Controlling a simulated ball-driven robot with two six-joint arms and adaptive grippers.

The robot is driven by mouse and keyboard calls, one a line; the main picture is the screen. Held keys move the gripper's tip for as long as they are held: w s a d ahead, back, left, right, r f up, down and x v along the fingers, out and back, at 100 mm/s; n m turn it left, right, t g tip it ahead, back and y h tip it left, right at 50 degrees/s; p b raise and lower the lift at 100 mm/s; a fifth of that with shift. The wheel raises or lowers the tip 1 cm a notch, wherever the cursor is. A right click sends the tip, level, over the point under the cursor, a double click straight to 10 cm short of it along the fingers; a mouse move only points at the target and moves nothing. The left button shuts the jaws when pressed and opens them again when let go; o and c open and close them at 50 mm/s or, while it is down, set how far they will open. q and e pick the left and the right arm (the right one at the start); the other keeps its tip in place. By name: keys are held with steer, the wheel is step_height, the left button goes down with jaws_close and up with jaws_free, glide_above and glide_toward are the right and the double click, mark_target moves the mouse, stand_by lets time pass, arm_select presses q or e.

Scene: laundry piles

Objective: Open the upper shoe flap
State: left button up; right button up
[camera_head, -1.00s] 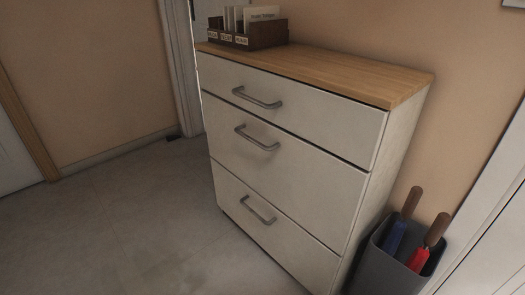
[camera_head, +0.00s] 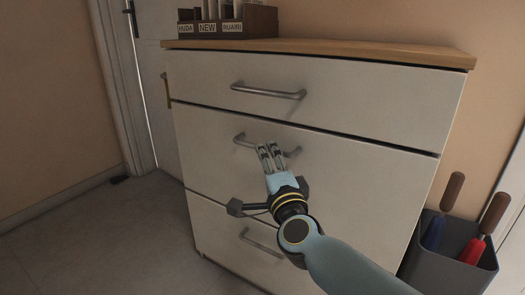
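The white cabinet has a top drawer (camera_head: 330,90) and two larger fronts below it. The upper shoe flap (camera_head: 350,175) is the middle front; it looks closed, with a grey bar handle (camera_head: 243,139). My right gripper (camera_head: 269,149) is in front of this handle and hides its middle part. Its two fingers point up and lie close together in the picture. Whether they touch or grip the bar I cannot tell. The lower flap (camera_head: 215,230) with its handle (camera_head: 250,240) is partly behind my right wrist. My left gripper is not in view.
A wooden top (camera_head: 350,53) carries a dark labelled box (camera_head: 250,22) at its left. A grey bin (camera_head: 445,265) with red and blue brown-handled tools stands close to the cabinet's right side. The floor (camera_head: 100,240) at left is clear.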

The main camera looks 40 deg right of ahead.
steer(key=shift+x, duration=2.35)
steer(key=shift+a+f, duration=0.1)
steer(key=shift+c, duration=0.4)
jaws_close()
steer(key=shift+f, duration=0.1)
